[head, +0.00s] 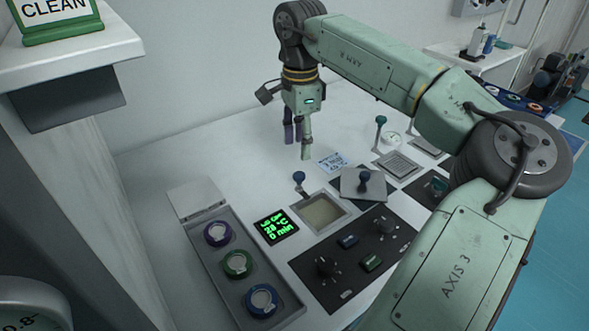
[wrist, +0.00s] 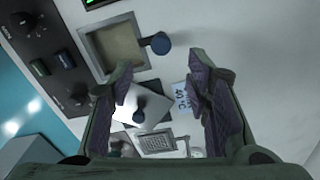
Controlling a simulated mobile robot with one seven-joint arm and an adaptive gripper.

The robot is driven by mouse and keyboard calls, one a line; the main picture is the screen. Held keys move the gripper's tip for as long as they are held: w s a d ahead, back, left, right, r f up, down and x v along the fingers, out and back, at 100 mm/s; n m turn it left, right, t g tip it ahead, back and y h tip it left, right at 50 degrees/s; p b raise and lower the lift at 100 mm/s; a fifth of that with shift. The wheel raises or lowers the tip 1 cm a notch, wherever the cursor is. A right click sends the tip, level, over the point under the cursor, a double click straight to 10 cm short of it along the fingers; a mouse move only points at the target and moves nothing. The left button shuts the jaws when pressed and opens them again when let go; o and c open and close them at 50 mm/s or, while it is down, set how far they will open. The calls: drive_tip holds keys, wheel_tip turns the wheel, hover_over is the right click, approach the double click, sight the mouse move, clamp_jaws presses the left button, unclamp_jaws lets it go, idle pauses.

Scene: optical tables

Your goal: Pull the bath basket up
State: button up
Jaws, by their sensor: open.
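A square bath (head: 323,213) with beige contents is set into the white bench top; it also shows in the wrist view (wrist: 112,47). A blue knob (head: 299,177) stands on a short stem at the bath's back-left edge; the wrist view shows this knob (wrist: 160,43) beyond the fingertips, between them. I cannot make out the basket itself in the bath. My gripper (head: 297,146) is open and empty, pointing down above the bench behind the knob in the head view. Both fingers (wrist: 160,67) show apart in the wrist view, touching nothing.
A second knob (head: 381,120) and a grid plate (head: 398,165) stand farther back. Bench space behind is clear.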

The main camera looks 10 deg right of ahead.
sight(301, 176)
drive_tip(key=f+b, duration=0.1)
drive_tip(key=f, duration=0.2)
drive_tip(key=f+b, duration=0.2)
drive_tip(key=f, duration=0.2)
drive_tip(key=f+b, duration=0.1)
drive_tip(key=f, duration=0.2)
drive_tip(key=shift+s+d+f+b, duration=0.1)
drive_tip(key=shift+s+f+b, duration=0.05)
drive_tip(key=shift+s+b, duration=0.15)
drive_tip(key=c, duration=0.7)
clamp_jaws()
